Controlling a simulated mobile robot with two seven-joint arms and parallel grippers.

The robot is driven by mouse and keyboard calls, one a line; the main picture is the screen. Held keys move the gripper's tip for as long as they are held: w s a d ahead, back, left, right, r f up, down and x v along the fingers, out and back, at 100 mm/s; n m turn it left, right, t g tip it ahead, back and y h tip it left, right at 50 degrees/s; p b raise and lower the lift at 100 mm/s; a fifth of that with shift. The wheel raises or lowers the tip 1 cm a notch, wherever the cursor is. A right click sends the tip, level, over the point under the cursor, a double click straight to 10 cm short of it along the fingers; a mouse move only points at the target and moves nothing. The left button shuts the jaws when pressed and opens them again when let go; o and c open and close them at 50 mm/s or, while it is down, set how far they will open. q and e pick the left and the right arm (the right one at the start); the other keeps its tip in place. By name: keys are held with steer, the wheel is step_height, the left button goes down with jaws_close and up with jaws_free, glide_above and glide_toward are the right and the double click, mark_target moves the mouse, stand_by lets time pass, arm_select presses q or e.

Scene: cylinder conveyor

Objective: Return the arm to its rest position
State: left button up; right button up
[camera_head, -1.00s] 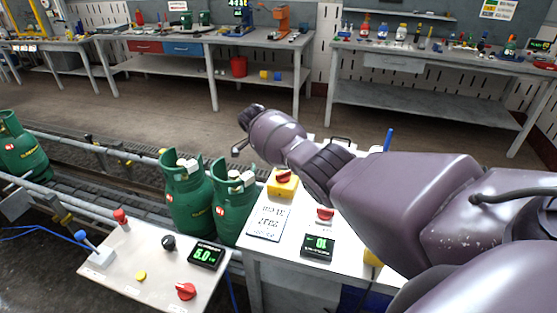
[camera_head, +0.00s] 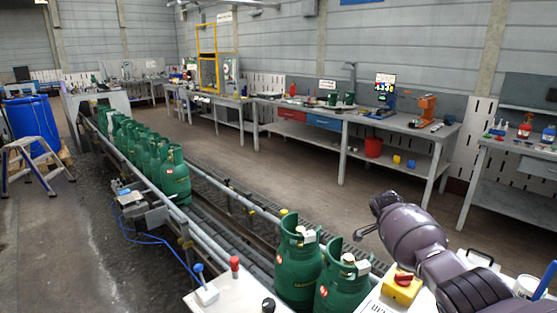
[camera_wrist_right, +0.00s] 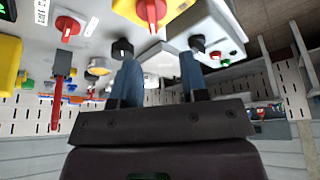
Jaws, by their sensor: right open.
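My right arm (camera_head: 415,230) comes in from the lower right in the head view, bent above the white control table. Its dark end is near two green gas cylinders but apart from them in the picture. In the right wrist view my right gripper (camera_wrist_right: 160,55) shows two spread fingers with nothing between them. That view is upside down, with the control panel and its red knobs across the top. The near cylinders (camera_head: 298,262) and (camera_head: 342,285) stand upright at the conveyor beside the table. My left gripper is not in view.
A row of green cylinders (camera_head: 150,155) stands along the conveyor (camera_head: 225,205) at left. A yellow box with a red knob (camera_head: 402,288) sits on the table close to my arm. Workbenches (camera_head: 350,125) line the back.

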steer(key=w+a+r+n+t+y, duration=0.2)
steer(key=w+a+r+n+t, duration=0.75)
steer(key=n, duration=0.45)
steer(key=s+a+f+n+t+y, duration=0.15)
steer(key=s+f, duration=0.25)
steer(key=s, duration=0.5)
steer(key=s+a+f+n+t+y, duration=0.1)
steer(key=s+a+f+n+t, duration=0.15)
steer(key=s, duration=0.65)
steer(key=s+a+f+n+t+y, duration=0.1)
steer(key=s+f+n+t, duration=0.2)
steer(key=s, duration=0.7)
steer(key=s+d+f+m+g, duration=0.1)
steer(key=s+f+g, duration=0.1)
steer(key=s+f, duration=0.5)
steer(key=s+d+f+m+g+h, duration=0.1)
steer(key=s+f+g, duration=0.2)
steer(key=s+f, duration=0.4)
steer(key=s, duration=0.7)
steer(key=shift+s+d+m, duration=0.3)
steer(key=shift+s+d, duration=0.1)
